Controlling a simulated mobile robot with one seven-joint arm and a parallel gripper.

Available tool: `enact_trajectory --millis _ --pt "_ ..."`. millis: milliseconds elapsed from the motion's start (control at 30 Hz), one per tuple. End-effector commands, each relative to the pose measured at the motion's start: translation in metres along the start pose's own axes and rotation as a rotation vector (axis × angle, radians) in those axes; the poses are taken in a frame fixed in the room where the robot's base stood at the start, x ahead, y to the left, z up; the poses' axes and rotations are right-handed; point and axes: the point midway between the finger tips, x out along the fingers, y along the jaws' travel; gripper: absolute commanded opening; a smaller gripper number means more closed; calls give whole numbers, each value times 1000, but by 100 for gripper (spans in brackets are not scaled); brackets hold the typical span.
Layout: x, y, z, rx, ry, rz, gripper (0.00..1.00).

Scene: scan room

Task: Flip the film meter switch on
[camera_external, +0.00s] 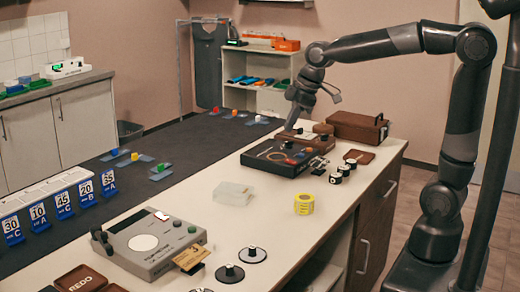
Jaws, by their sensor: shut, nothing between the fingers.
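A grey device (147,247) with a pale round window, a black arm at its left and a green knob stands at the front left of the long counter. It looks like the film meter, but its label is too small to read. A small pale part with a reddish spot (162,215) is on its top rear edge; I cannot tell whether this is the switch or how it is set.
A black tray (262,163), brown case (357,127), small black-and-white rolls (336,178), yellow tape roll (304,204) and clear box (233,192) stand on the counter. Black discs (230,273) lie right of the grey device. Numbered blue stands (64,206) line the left.

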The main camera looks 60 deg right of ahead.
Motion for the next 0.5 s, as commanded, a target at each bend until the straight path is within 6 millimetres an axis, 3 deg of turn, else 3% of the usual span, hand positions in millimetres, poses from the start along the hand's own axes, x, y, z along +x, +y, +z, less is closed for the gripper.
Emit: enact_trajectory --millis 500 --pt "84 14 -117 -358 84 -202 0"
